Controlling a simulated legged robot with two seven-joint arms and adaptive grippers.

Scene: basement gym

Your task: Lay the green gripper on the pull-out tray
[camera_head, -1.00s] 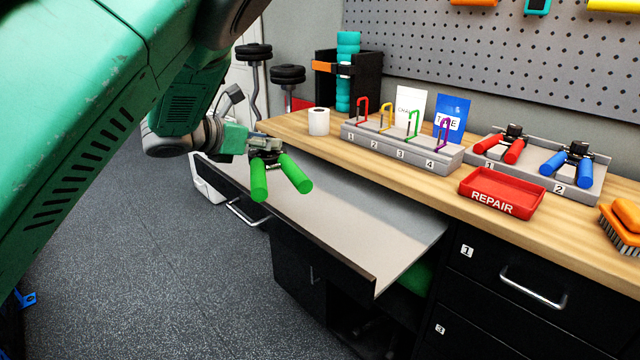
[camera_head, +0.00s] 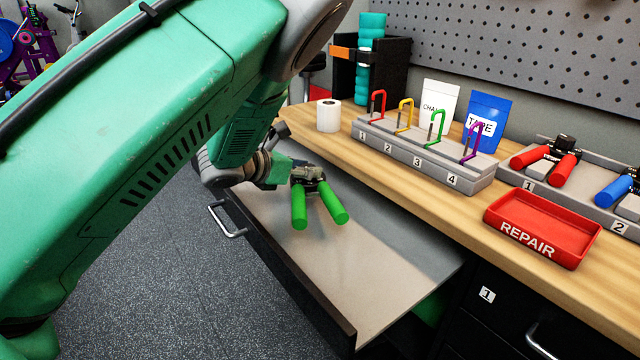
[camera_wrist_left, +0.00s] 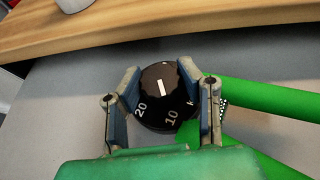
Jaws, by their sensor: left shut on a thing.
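The green gripper, a hand-grip trainer with two green handles (camera_head: 333,204) and a black dial, hangs over the pull-out tray (camera_head: 385,262). My left gripper (camera_head: 297,176) is shut on its dial end, and the handles point toward the camera. In the left wrist view, my left gripper's fingers (camera_wrist_left: 164,104) stand on both sides of the black dial (camera_wrist_left: 162,92), with the green handles (camera_wrist_left: 270,97) off to the right. The grey tray surface lies beneath; I cannot tell whether the handles touch it. My right gripper is not in view.
On the wooden bench are a white roll (camera_head: 328,116), a numbered rack of coloured hooks (camera_head: 425,158), a red REPAIR bin (camera_head: 541,228) and a stand with a red-handled gripper (camera_head: 545,158). The tray's middle and front are bare.

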